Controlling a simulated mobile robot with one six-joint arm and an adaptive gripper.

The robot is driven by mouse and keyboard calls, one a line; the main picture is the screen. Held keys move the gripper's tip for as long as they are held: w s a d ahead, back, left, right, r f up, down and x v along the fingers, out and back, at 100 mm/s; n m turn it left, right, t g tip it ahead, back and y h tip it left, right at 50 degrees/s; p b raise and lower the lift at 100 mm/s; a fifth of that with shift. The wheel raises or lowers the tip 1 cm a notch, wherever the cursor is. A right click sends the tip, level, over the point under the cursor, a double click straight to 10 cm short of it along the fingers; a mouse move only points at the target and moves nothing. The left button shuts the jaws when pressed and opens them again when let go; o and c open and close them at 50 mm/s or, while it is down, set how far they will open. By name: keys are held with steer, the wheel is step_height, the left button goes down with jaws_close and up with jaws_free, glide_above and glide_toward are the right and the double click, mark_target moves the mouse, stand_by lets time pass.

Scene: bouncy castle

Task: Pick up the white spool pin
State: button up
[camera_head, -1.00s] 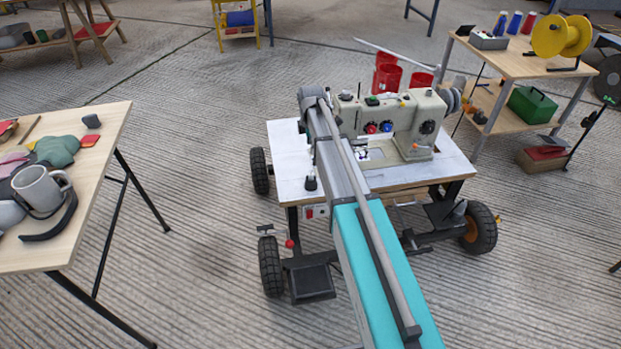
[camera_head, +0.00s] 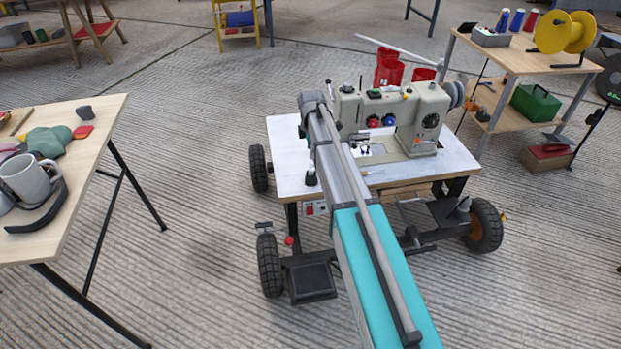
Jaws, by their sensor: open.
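A cream sewing machine (camera_head: 425,112) stands on a white-topped wheeled table (camera_head: 452,163). I cannot make out the white spool pin for certain. A thin dark upright pin (camera_head: 360,84) shows on top of the machine. A small dark-based piece with a pale top (camera_head: 311,174) stands at the left part of the tabletop, close beside my arm. My arm reaches from the bottom of the picture up to the machine's left end and covers part of the machine and table. My gripper cannot be made out; it seems hidden at the far end of the arm.
Red containers (camera_head: 389,71) stand behind the machine. A wooden table at the left (camera_head: 92,130) holds a grey mug (camera_head: 28,178) and cloths. A shelf table at the right (camera_head: 505,60) carries a yellow reel (camera_head: 565,33) and a green box (camera_head: 535,104). Open floor lies between the tables.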

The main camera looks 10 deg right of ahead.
mark_target(311, 169)
steer(key=shift+f+b, duration=1.5)
steer(key=shift+f, duration=0.35)
steer(key=shift+f, duration=0.1)
steer(key=shift+f+b, duration=2.5)
steer(key=shift+b, duration=0.1)
jaws_close()
